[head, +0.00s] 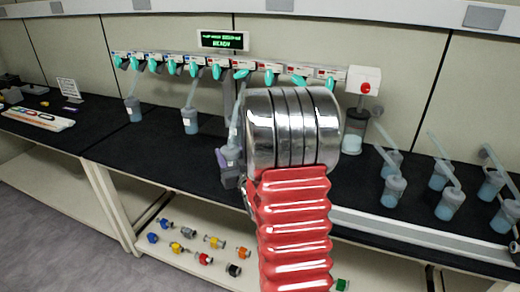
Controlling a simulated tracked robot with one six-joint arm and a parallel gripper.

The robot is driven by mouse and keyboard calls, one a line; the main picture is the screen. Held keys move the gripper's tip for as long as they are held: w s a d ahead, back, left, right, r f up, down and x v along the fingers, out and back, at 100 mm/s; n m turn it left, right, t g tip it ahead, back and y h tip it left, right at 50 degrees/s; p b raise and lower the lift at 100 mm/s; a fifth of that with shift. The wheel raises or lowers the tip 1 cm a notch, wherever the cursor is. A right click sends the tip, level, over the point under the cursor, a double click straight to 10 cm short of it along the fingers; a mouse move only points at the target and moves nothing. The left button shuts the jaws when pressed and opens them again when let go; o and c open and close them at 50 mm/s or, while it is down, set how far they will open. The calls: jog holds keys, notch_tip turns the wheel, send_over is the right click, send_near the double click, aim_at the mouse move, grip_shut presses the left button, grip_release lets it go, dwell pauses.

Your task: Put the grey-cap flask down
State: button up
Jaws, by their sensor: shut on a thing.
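The grey-cap flask (228,156) shows just left of the big metal joint of my arm, with its pale tube (236,112) pointing up. My gripper (231,177) is mostly hidden behind that joint; only a dark part shows at the flask. It is shut on the flask, in front of the black bench top (160,160). Whether the flask's base touches the bench cannot be told.
The freeze dryer's manifold (220,68) with teal valves runs along the back, under a green READY display (222,41). Two flasks (135,108) (190,120) stand left. Several flasks (392,190) stand right, near a red-knobbed unit (363,85). Coloured parts (203,257) lie on the lower shelf.

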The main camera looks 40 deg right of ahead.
jog(key=w+a+f+n+y, duration=0.1)
jog(key=a+f+y, duration=0.1)
jog(key=a, duration=0.9)
jog(key=w+a+f+n+y, duration=0.2)
jog(key=a, duration=0.9)
jog(key=w+a+f+n+t+y, duration=0.1)
jog(key=a+f+y, duration=0.1)
jog(key=a, duration=1)
jog(key=shift+w+n+y, duration=0.3)
jog(key=shift+w, duration=0.1)
jog(key=shift+s, duration=0.1)
